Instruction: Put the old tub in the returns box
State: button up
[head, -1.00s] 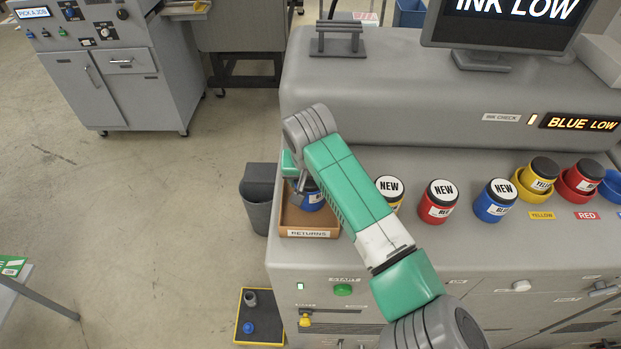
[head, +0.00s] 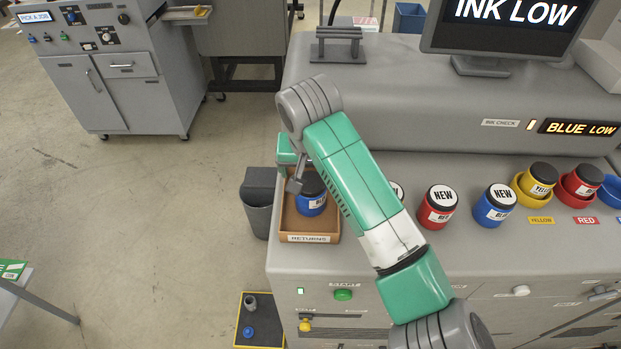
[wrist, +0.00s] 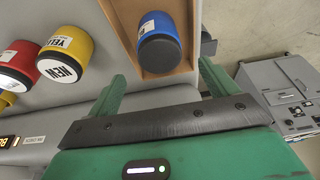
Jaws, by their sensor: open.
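The old blue tub (head: 311,196) with a black lid stands upright inside the returns box (head: 309,239), a brown tray at the left end of the machine top. In the wrist view the blue tub (wrist: 158,30) sits in the brown box (wrist: 183,68), just beyond the fingers. My gripper (wrist: 162,88) is open and empty, with its two green fingers spread wide and apart from the tub. In the head view my gripper (head: 291,172) is above and beside the box, partly hidden by my wrist.
Tubs marked NEW, a red one (head: 437,207) and a blue one (head: 494,205), stand right of the box. A yellow one (wrist: 66,55) shows in the wrist view. Yellow and red cups hold tubs further right. The blue cup (head: 611,190) looks empty. A grey bin (head: 257,207) stands left.

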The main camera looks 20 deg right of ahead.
jog(key=shift+v, duration=2)
jog(key=w+a+r+n+t+y, duration=0.15)
jog(key=a+r+t, duration=0.35)
jog(key=a, duration=0.5)
jog(key=w+a+r+n+t+y, duration=0.1)
jog(key=a+r+n+t+y, duration=0.2)
jog(key=a+r, duration=0.5)
jog(key=s+a+r+n+t, duration=0.1)
jog(key=s+a+r+t, duration=0.35)
jog(key=r, duration=0.25)
jog(key=s+d+r+t+h, duration=0.1)
jog(key=s+r+t, duration=0.3)
jog(key=s, duration=0.5)
jog(key=s+d+r+t+h, duration=0.2)
jog(key=s+r+t, duration=0.3)
jog(key=s+r, duration=0.3)
jog(key=shift+s+d, duration=0.4)
jog(key=shift+d, duration=0.4)
jog(key=shift+m, duration=0.25)
